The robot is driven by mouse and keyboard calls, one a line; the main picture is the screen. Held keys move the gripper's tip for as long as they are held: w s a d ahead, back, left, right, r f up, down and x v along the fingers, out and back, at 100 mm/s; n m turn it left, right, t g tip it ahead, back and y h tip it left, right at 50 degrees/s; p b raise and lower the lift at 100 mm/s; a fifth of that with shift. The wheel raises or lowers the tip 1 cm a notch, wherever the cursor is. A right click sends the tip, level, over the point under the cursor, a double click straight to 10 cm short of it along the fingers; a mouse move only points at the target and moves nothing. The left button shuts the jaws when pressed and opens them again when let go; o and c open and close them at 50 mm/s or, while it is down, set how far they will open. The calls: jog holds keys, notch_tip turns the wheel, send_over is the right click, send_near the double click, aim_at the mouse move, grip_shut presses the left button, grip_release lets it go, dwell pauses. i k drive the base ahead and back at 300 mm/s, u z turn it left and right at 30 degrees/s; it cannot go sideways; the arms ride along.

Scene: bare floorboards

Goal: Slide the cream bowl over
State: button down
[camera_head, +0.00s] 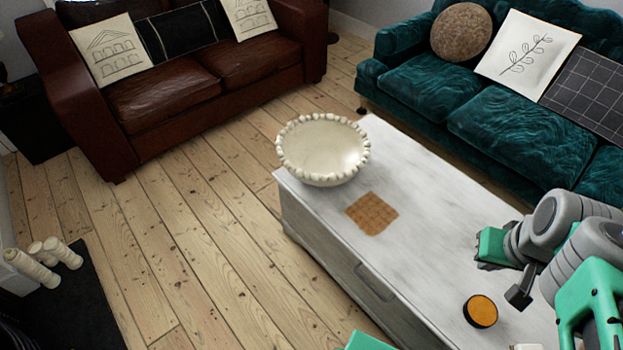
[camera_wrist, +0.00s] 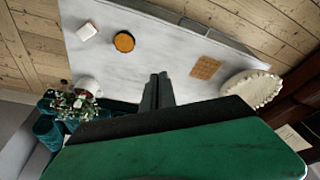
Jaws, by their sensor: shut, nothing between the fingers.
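The cream bowl (camera_head: 323,150), with a beaded rim, stands upright at the far left end of the white table (camera_head: 440,210) in the head view. It looks empty.
A brown square mat (camera_head: 372,213) lies flat on the table near the bowl. An orange round thing (camera_head: 481,310) is nearer the front. A small white block (camera_wrist: 87,31), a white pot (camera_wrist: 88,86) and a plant (camera_wrist: 70,103) show in the wrist view. Sofas stand beyond the table.

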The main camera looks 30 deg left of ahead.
aim_at(322, 152)
jog(key=z, duration=0.1)
jog(key=k, duration=0.25)
jog(key=u, duration=2.1)
jog(key=i, duration=2.65)
jog(key=z, duration=0.5)
